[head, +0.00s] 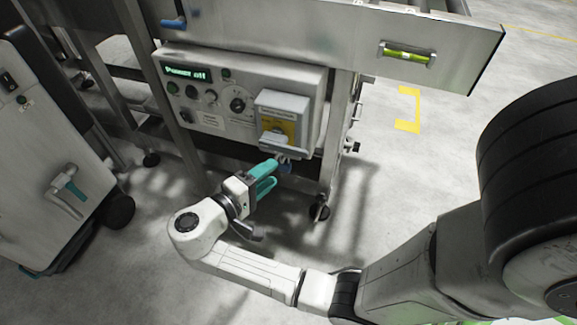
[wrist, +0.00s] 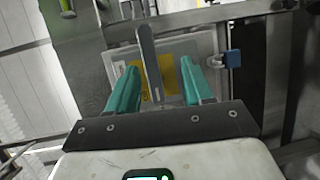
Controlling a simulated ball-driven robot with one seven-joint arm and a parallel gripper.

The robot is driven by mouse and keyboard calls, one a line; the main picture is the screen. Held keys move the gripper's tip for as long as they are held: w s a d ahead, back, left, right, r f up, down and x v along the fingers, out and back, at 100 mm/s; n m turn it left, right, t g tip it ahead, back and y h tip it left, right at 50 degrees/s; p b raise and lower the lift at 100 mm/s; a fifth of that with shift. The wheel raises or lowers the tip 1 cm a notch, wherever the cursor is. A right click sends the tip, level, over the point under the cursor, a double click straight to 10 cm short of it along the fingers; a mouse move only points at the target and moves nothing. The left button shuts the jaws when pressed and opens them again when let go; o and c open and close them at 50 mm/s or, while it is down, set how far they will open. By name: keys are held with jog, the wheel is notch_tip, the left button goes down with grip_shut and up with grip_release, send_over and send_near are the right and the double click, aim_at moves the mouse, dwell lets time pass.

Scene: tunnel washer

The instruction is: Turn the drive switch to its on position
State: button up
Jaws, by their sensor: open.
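The drive switch appears to be the grey box with a yellow plate (head: 283,118) at the right end of the control panel. In the wrist view its yellow plate shows behind a long grey handle (wrist: 149,62). My gripper (head: 270,174) is just below the box in the head view, its teal fingers pointing up at it. In the wrist view, my gripper (wrist: 160,72) is open, with one finger on each side of the handle. I cannot tell whether either finger touches it. A blue padlock-like piece (wrist: 232,58) is at the box's right edge there. The switch's position marks are unreadable.
The control panel (head: 206,120) has a lit green display, several buttons and a round dial. A steel frame beam with a green level (head: 405,54) runs above it. A grey cabinet (head: 48,165) with a teal-handled lever stands left.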

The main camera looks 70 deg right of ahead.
aim_at(287, 151)
jog(key=shift+g+h, duration=0.4)
jog(key=shift+h, duration=0.3)
jog(key=x, duration=0.3)
jog(key=b+x, duration=0.1)
jog(key=x, duration=0.2)
jog(key=w+x, duration=0.1)
jog(key=x, duration=0.2)
jog(key=shift+d+r+b, duration=0.3)
jog(key=shift+d, duration=0.1)
grip_shut()
